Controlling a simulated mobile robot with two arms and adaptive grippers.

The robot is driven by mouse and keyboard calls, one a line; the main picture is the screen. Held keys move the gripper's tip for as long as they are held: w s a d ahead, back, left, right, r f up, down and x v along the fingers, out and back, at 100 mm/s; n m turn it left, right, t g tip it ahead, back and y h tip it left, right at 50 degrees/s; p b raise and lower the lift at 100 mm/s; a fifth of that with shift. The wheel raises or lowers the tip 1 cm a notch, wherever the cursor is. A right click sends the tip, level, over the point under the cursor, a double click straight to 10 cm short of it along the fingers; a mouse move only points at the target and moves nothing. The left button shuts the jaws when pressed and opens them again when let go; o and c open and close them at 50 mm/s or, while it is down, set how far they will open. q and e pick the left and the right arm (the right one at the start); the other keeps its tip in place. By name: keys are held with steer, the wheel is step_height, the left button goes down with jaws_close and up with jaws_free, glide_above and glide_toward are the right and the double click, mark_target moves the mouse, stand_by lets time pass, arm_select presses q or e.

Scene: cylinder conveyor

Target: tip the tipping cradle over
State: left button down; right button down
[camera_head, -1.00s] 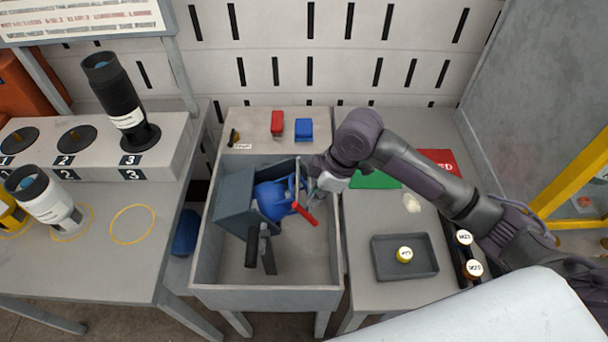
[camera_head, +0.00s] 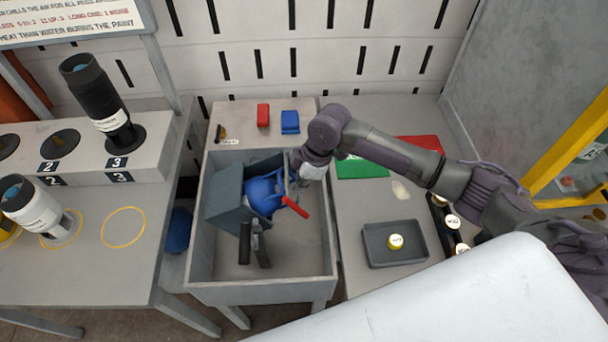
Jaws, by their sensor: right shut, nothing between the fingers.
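The tipping cradle (camera_head: 228,192) is a grey open box, tilted, inside a grey trough (camera_head: 262,291). A blue rounded body (camera_head: 262,196) sits in the cradle's open side, with a red handle (camera_head: 296,208) sticking out to the lower right. My right gripper (camera_head: 296,174) is shut and empty at the cradle's upper right, by the trough's right wall. Its fingertips are small and partly lost against the cradle's frame, so I cannot tell whether they touch it.
A dark tray (camera_head: 374,256) with a yellow-sided, white-topped cylinder (camera_head: 396,242) lies on the right table. Red (camera_head: 263,115) and blue (camera_head: 290,122) blocks stand behind. The trough's front right floor is clear.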

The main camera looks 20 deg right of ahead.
arm_select(q)
steer(key=shift+w, duration=0.2)
arm_select(e)
steer(key=shift+f, duration=0.15)
arm_select(q)
steer(key=shift+s+d+f, duration=0.15)
steer(key=shift+s+d, duration=0.05)
steer(key=shift+d, duration=0.2)
arm_select(e)
steer(key=shift+f, duration=0.2)
